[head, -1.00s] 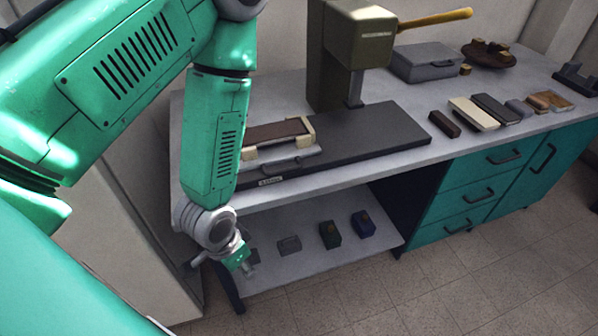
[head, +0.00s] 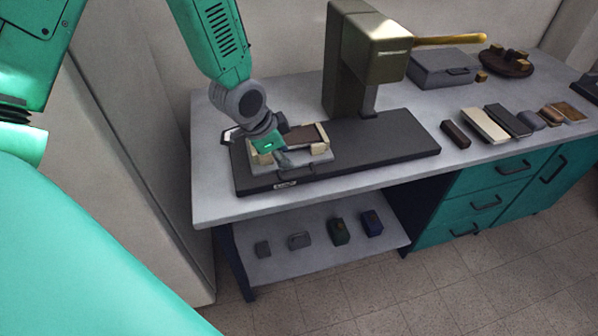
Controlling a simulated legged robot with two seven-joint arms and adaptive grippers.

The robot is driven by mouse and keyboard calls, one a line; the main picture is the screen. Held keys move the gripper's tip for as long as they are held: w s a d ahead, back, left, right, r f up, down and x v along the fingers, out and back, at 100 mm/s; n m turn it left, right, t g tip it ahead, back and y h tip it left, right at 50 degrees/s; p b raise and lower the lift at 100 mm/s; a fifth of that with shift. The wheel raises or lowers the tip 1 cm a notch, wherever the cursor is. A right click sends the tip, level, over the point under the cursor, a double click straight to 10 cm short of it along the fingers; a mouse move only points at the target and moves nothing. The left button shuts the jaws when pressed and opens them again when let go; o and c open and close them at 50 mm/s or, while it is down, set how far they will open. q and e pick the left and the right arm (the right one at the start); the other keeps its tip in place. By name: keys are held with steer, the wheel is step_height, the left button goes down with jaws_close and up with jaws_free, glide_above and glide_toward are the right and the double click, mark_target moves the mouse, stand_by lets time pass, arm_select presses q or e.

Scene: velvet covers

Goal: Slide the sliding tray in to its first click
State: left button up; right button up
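The sliding tray (head: 318,155) is pale, with cream blocks at its ends and a dark brown piece in it. It sits at the left part of the dark base plate (head: 385,140) of an olive press (head: 348,60), clear of the press head. My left gripper (head: 284,158) is over the tray's left end, reaching down from above. It hides that part of the tray. Its fingers are small and dark here, and I cannot tell whether they touch the tray or are open. My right gripper is out of view.
The press's yellow lever (head: 455,40) sticks out to the right. A grey case (head: 440,67), a brown round dish (head: 507,64) and several small blocks lie farther right on the bench (head: 215,190). Several small items stand on the lower shelf (head: 320,256).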

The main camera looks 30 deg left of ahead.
mark_target(299, 175)
arm_select(q)
steer(key=x, duration=1)
steer(key=shift+w+f, duration=0.2)
steer(key=shift+f, duration=0.15)
jaws_close()
